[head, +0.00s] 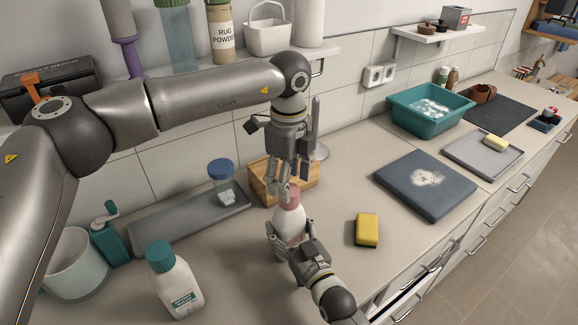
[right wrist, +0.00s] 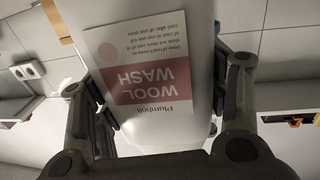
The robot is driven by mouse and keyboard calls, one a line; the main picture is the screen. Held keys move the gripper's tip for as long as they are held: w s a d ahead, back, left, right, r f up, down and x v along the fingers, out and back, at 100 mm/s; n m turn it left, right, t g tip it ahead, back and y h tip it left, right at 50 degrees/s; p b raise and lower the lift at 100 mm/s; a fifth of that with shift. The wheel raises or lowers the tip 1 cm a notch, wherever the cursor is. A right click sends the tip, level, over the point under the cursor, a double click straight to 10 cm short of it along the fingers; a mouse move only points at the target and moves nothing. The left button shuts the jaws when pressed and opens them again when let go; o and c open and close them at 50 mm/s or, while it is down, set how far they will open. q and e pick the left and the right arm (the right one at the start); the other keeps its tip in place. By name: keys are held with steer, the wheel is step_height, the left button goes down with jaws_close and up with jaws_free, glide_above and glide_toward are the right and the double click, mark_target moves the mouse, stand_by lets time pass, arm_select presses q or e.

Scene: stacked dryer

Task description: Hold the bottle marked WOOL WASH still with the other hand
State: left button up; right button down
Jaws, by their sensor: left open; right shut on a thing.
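The WOOL WASH bottle (head: 291,219) is white with a pink cap (head: 292,198) and stands on the counter in front of a wooden crate. Its label (right wrist: 150,85) shows upside down in the right wrist view. My right gripper (head: 290,234) is shut on the bottle's body, with a finger on each side. My left gripper (head: 281,184) is open and points down, its fingertips just above or beside the cap. I cannot tell whether they touch it. The bottle's lower part is hidden behind my right gripper.
The wooden crate (head: 263,185) is close behind the bottle. A white bottle with a teal cap (head: 178,287) stands at front left, a grey tray (head: 170,222) behind it. A yellow sponge (head: 367,230) and a dark slab (head: 400,187) lie to the right. Counter between is clear.

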arm_select(q)
steer(key=shift+f, duration=2.25)
